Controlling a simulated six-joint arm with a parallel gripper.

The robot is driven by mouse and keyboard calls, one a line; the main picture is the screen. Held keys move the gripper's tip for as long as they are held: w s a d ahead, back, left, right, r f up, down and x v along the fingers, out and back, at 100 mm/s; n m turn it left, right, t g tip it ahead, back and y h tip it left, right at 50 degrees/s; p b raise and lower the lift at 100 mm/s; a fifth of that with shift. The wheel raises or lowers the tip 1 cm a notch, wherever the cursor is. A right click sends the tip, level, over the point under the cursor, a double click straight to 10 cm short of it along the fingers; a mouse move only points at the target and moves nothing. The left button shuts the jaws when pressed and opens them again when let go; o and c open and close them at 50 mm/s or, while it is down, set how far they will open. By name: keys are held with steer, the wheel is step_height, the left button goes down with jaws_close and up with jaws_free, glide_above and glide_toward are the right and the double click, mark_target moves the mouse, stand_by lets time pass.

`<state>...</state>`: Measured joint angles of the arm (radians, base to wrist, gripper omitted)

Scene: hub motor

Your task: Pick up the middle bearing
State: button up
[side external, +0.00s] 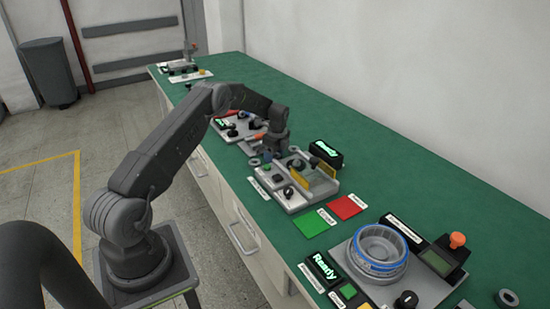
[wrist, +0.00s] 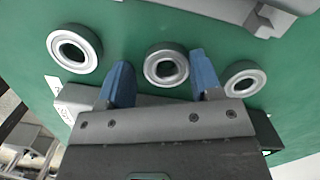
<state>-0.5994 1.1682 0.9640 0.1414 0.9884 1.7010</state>
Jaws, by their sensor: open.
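Three grey ring bearings lie in a row on the green bench top in the wrist view. The middle bearing (wrist: 166,66) sits between the blue-tipped fingers of my gripper (wrist: 159,82), which is open. There is a gap on the left side, and the right finger looks very near the ring; I cannot tell if it touches. The left bearing (wrist: 75,48) is outside the left finger, and the right bearing (wrist: 244,79) is outside the right finger. In the side view my gripper (side external: 262,150) points down over the bench, with a bearing (side external: 255,162) beside it.
A grey fixture (side external: 297,182) with yellow parts stands just in front of my gripper, and another station (side external: 232,128) lies behind. In the wrist view a grey fixture edge (wrist: 225,14) is close beyond the bearings. Green (side external: 310,224) and red (side external: 345,207) squares lie further right.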

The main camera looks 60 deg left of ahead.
steer(key=shift+c, duration=0.3)
steer(key=c, duration=0.7)
steer(key=shift+r, duration=0.15)
